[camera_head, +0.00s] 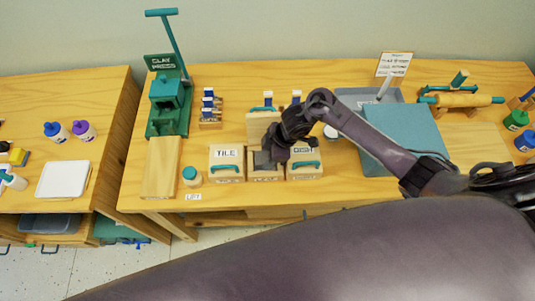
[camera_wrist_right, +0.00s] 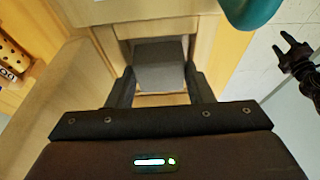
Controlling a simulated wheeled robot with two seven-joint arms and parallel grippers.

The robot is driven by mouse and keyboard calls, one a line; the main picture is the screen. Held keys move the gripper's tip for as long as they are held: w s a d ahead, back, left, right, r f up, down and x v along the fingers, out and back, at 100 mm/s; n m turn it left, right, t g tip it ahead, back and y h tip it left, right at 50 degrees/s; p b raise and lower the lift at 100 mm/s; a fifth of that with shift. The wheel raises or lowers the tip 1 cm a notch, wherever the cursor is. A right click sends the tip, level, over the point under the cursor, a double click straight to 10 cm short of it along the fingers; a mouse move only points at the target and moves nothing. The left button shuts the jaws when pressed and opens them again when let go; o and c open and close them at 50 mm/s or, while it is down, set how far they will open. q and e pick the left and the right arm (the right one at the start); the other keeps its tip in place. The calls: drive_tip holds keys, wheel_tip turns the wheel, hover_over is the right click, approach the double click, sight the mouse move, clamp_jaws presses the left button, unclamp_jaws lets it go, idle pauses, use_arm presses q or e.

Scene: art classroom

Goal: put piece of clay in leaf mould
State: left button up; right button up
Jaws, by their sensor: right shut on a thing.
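The grey piece of clay (camera_wrist_right: 160,66) is a block between the two fingers of my right gripper (camera_wrist_right: 160,88) in the right wrist view. In the head view, my right gripper (camera_head: 268,157) points down over the middle wooden mould (camera_head: 265,175), between boxes marked TILE and DISH. The clay (camera_head: 262,160) shows dark at this mould's top; whether it touches the bottom is hidden. The mould's walls (camera_wrist_right: 203,50) surround the clay in the wrist view. The mould's marking is too small to read. My left gripper (camera_wrist_right: 298,62) shows at the wrist view's right edge, fingers apart, over the floor.
The TILE box (camera_head: 226,172) and the DISH box (camera_head: 305,172) stand close on either side. A teal-lidded jar (camera_head: 191,176) is left of them. A green clay press (camera_head: 167,100) stands back left. A blue-grey board (camera_head: 402,138) lies right, under my right arm.

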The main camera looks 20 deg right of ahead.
drive_tip(key=shift+s+d, duration=0.1)
drive_tip(key=shift+d, duration=0.1)
drive_tip(key=o, duration=1.1)
drive_tip(key=shift+o, duration=0.2)
drive_tip(key=shift+r+p, duration=0.1)
drive_tip(key=shift+p, duration=0.2)
wheel_tip(320, 180, up, 6)
drive_tip(key=p, duration=0.5)
drive_tip(key=shift+p, duration=0.4)
drive_tip(key=shift+r+p, duration=0.3)
drive_tip(key=shift+r, duration=0.6)
drive_tip(key=shift+s, duration=0.1)
